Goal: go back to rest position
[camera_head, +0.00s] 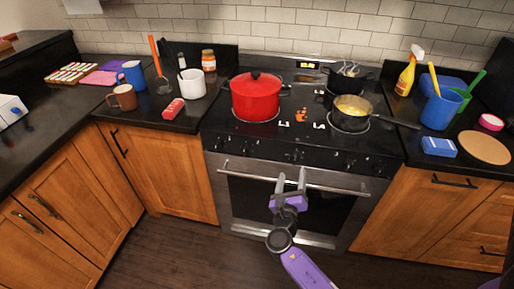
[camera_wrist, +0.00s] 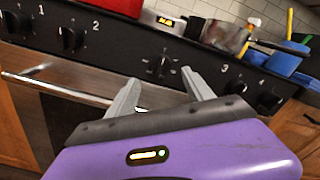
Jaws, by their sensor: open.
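My purple gripper (camera_head: 291,182) is in front of the stove, near the oven door handle (camera_head: 300,182). Its two grey fingers are spread apart with nothing between them. In the wrist view the gripper (camera_wrist: 162,95) faces the stove's knob panel, with a black knob (camera_wrist: 160,65) beyond the gap between the fingers. Whether a finger touches the handle cannot be told. My arm reaches up from the lower right of the head view.
A red pot (camera_head: 256,97) and a pan with yellow food (camera_head: 352,108) stand on the stove. Mugs and a white utensil pot (camera_head: 192,84) stand on the left counter. A yellow spray bottle (camera_head: 405,76) and blue container (camera_head: 440,110) stand on the right. Floor space is open.

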